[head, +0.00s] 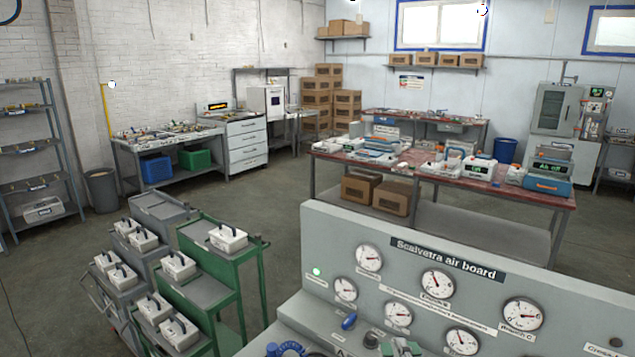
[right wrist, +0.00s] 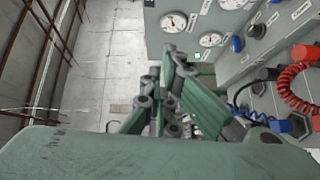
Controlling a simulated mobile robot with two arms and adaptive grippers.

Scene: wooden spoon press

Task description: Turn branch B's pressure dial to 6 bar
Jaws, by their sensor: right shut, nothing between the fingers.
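The grey Scalvetra air board (head: 322,240) fills the lower right of the head view, with several round white gauges. A gauge at upper right (head: 522,313) sits above a label that seems to read Branch C. A blue knob (head: 349,321) and a dark round knob (head: 371,340) sit low on the board. I cannot tell which dial is branch B's, or read its setting. My right gripper (head: 402,347) shows at the bottom edge, in front of the board. In the right wrist view its green fingers (right wrist: 161,70) are shut and empty. My left gripper is out of view.
In the right wrist view, a red coiled hose (right wrist: 291,82) and a blue coiled hose (right wrist: 243,112) hang near the board. Green and grey carts (head: 205,290) with white cases stand left of the board. A red-topped table (head: 470,186) stands behind it. Grey floor lies between.

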